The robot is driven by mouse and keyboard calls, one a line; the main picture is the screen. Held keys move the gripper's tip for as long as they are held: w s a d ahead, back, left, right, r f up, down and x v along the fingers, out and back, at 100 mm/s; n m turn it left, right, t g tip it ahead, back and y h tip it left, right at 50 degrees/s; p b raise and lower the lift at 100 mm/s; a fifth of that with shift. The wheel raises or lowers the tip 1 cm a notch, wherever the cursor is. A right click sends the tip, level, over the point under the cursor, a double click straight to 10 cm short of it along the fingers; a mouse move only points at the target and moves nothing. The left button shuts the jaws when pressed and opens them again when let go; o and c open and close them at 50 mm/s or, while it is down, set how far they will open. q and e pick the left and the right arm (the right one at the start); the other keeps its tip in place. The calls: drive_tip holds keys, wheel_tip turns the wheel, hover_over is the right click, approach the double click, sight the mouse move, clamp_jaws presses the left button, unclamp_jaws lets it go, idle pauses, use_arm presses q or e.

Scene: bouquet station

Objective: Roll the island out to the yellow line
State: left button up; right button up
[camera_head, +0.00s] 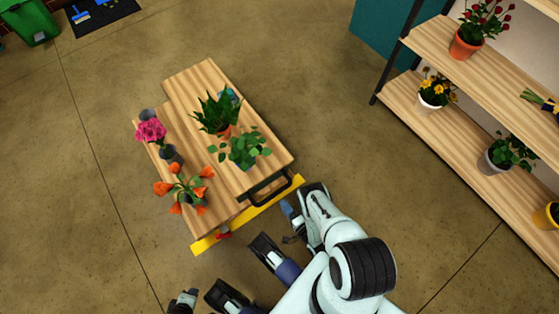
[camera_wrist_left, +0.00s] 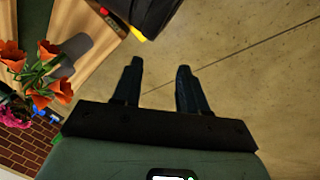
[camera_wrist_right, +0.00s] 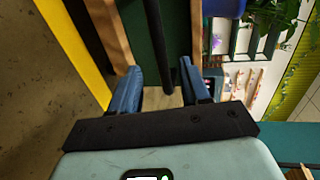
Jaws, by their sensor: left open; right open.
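The island (camera_head: 188,84) is a wooden-topped cart, angled in the head view, with potted plants on it. A black bar handle (camera_head: 268,192) is on its near right side. A yellow strip (camera_head: 207,243) runs along its near edge; I cannot tell whether it is on the floor or on the cart. My right gripper (camera_head: 290,222) is open beside the handle; in the right wrist view a dark bar (camera_wrist_right: 155,45) reaches down between its fingers, with no grip shown. My left gripper (camera_wrist_left: 157,88) is open and empty, short of the cart's near side.
Orange flowers (camera_head: 180,188) and pink flowers (camera_head: 150,130) stand at the cart's left edge, green plants (camera_head: 243,148) in its middle. A small red part (camera_head: 223,236) is at the near edge. A shelf (camera_head: 450,130) with pots stands at right. Floor left is clear; a green bin (camera_head: 30,22) is far off.

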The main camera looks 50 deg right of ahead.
drive_tip(key=shift+v, duration=1.55)
drive_tip(key=shift+w, duration=0.1)
